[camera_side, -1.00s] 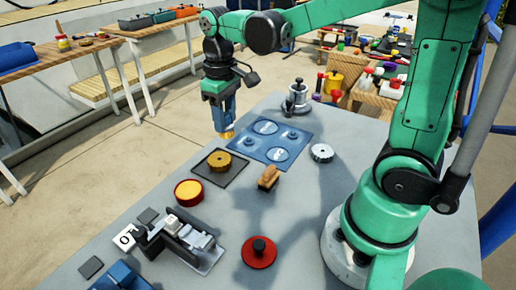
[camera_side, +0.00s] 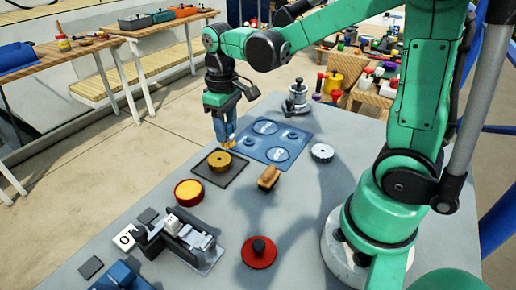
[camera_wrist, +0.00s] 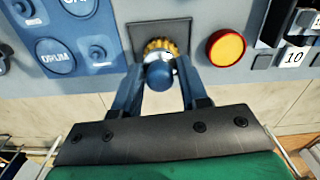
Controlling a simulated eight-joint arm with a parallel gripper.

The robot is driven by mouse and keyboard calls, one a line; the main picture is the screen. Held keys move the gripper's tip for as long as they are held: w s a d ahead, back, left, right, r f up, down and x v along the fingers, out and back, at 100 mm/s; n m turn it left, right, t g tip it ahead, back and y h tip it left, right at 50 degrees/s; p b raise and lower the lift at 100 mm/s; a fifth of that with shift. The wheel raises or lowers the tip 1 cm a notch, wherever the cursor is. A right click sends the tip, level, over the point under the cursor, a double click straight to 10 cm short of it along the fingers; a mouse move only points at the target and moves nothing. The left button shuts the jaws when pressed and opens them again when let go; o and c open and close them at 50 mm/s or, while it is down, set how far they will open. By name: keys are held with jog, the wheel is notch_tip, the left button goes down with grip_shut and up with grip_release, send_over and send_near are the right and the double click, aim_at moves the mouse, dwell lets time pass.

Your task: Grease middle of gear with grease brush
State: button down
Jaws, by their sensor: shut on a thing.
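My gripper (camera_side: 225,128) is shut on the grease brush, pointing down over the far side of the gear area. The brush's yellow tip (camera_side: 228,143) shows below the fingers in the side view. Its rounded blue handle end (camera_wrist: 159,74) sits between the fingers in the wrist view. The brass-coloured toothed gear (camera_side: 219,160) lies on a dark square plate (camera_side: 236,171). In the side view the tip appears just beyond the gear, above table height. In the wrist view the handle covers the gear's middle, and only part of its toothed rim (camera_wrist: 161,44) shows.
A red-rimmed yellow round container (camera_side: 188,192) stands nearer the camera. A blue panel (camera_side: 269,140) with round marked areas lies right of the brush. A wooden block-like object (camera_side: 268,178), a silver gear (camera_side: 321,152), a red disc with a black knob (camera_side: 259,252) and a vise-like fixture (camera_side: 193,238) surround it.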

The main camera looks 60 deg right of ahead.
aim_at(228, 145)
notch_tip(228, 145, down, 5)
jog(key=shift+r, duration=0.1)
jog(key=shift+w+f, duration=0.15)
jog(key=shift+f, duration=0.25)
jog(key=shift+w, duration=2.7)
jog(key=shift+s, duration=2.85)
jog(key=shift+w+f, duration=0.1)
jog(key=shift+w, duration=2.9)
jog(key=shift+s, duration=3.05)
jog(key=shift+r, duration=4.1)
jog(key=shift+a, duration=0.1)
